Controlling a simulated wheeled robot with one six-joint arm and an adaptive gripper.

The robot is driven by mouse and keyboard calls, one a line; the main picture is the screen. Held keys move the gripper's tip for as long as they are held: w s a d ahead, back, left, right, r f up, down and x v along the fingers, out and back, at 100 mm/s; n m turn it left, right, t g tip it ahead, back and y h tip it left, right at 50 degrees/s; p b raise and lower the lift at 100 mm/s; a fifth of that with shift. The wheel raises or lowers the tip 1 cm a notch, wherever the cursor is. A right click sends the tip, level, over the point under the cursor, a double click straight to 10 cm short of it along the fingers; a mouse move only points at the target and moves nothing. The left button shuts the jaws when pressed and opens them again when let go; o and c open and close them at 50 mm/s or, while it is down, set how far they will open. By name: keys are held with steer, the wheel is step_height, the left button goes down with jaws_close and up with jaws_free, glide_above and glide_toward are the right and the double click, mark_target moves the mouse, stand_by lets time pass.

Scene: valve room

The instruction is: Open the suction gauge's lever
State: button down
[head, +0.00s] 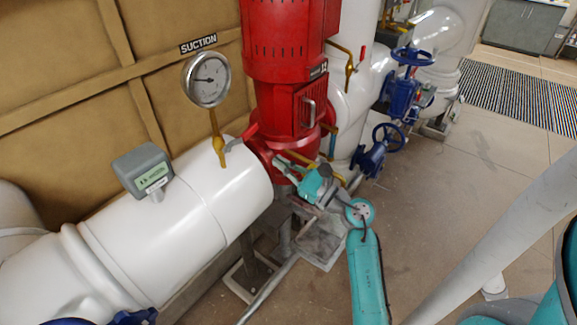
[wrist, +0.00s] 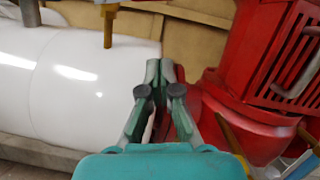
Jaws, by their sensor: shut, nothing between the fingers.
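The suction gauge (head: 207,79) has a round white dial and stands on a brass stem (head: 216,135) on top of the white pipe, below a SUCTION sign. A red lever (head: 246,133) sticks out from the stem's lower part, up and right toward the red pump. The stem's lower end (wrist: 108,28) shows at the top of the wrist view, left of my fingers; I cannot clearly make out the lever there. My gripper (head: 279,161) is shut and empty, in front of the pump's base, right of and below the lever. Its fingertips (wrist: 160,68) also show in the wrist view.
The red pump (head: 290,110) stands close beside my gripper. A grey-green display box (head: 143,169) sits on the white pipe (head: 150,225). Another red-handled brass valve (head: 350,68) and blue handwheels (head: 388,137) stand behind the pump. Floor at right is open.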

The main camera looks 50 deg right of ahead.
mark_target(255, 129)
steer(key=x, duration=0.5)
steer(key=shift+w+a, duration=0.1)
steer(key=shift+w, duration=0.05)
steer(key=shift+w+a+r, duration=0.1)
steer(key=shift+a+r, duration=0.1)
steer(key=shift+r, duration=0.8)
steer(key=shift+w+a+r, duration=0.1)
steer(key=shift+a+r, duration=0.15)
steer(key=shift+r, duration=0.8)
steer(key=shift+r+n, duration=0.35)
steer(key=shift+n, duration=0.25)
step_height(255, 129, up, 2)
steer(key=n+y, duration=0.1)
steer(key=n, duration=0.2)
steer(key=shift+n+g+y, duration=0.3)
steer(key=shift+g+y, duration=0.1)
steer(key=a+r+n+g+y, duration=0.1)
steer(key=a+r+n, duration=0.4)
steer(key=n, duration=0.6)
steer(key=shift+r+n+g, duration=0.3)
steer(key=shift+r+g, duration=0.2)
steer(key=shift+g, duration=0.3)
steer(key=shift+a, duration=0.15)
